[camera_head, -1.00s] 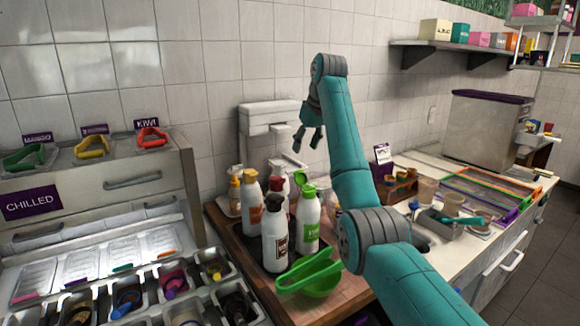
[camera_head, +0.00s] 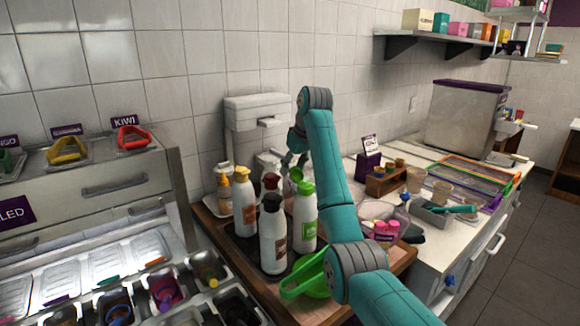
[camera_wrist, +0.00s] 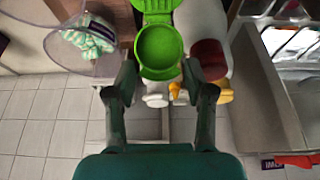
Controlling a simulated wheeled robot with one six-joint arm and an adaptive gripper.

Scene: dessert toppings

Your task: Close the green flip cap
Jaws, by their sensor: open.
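The green flip cap (camera_head: 301,184) tops a white squeeze bottle (camera_head: 305,226) with a green label on the dark tray. Its lid is raised, tilted up from the cap. In the wrist view, the cap (camera_wrist: 160,50) shows as a round green part joined to another green piece at the top edge. My gripper (camera_head: 290,158) is close above the cap in the head view, partly hidden by my arm. In the wrist view, my gripper (camera_wrist: 160,72) has its fingers apart on either side of the cap's lower edge, holding nothing. Contact with the cap cannot be told.
Several other bottles stand close by, including a dark-capped one (camera_head: 272,234) and a yellow-capped one (camera_head: 244,206). A white dispenser (camera_head: 256,112) is on the wall behind. Topping bins (camera_head: 165,290) are at lower left.

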